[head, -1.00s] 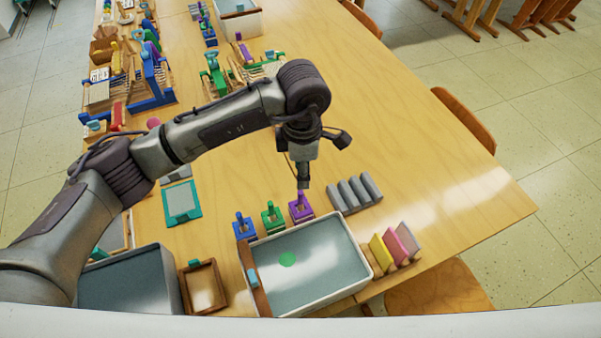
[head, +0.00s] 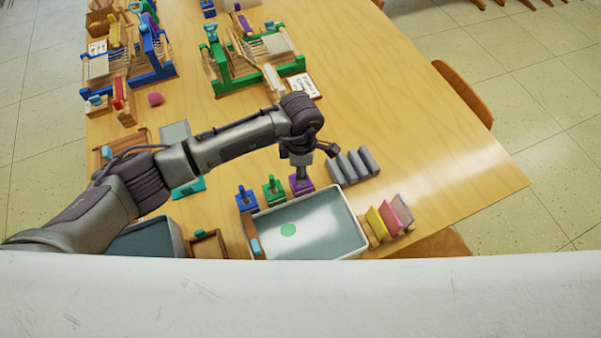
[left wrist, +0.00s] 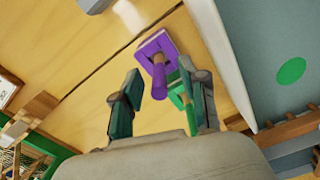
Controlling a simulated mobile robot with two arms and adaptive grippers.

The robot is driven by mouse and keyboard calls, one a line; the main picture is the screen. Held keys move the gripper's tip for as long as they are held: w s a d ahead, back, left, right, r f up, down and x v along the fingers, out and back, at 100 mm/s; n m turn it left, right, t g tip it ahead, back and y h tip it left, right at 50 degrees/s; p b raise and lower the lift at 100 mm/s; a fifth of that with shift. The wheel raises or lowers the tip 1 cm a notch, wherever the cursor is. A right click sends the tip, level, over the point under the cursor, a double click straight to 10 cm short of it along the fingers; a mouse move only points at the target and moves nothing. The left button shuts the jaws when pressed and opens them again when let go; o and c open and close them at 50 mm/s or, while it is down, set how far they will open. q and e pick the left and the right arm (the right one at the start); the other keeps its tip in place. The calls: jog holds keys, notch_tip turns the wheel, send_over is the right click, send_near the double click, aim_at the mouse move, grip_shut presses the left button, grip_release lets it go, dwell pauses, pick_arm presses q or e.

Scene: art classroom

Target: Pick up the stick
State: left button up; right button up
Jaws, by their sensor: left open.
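A purple stick (left wrist: 159,78) stands in a square purple holder (head: 301,187). In the left wrist view the purple holder (left wrist: 152,42) lies just beyond the fingertips. My left gripper (left wrist: 162,90) is open, with the stick's end showing between its two fingers; I cannot tell whether either finger touches it. In the head view my left gripper (head: 301,176) is directly over the purple holder and hides most of the stick. A green holder with a stick (head: 273,190) and a blue one (head: 246,199) stand to its left. My right gripper is not in view.
A pale tray (head: 345,238) lies just in front of the holders. A grey ridged block (head: 352,166) stands close to the right. Table looms (head: 258,62) stand farther back. The table's right side is clear.

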pick_arm(q)
jog(key=shift+f, duration=1.1)
grip_shut()
jog(key=shift+w+r, duration=0.1)
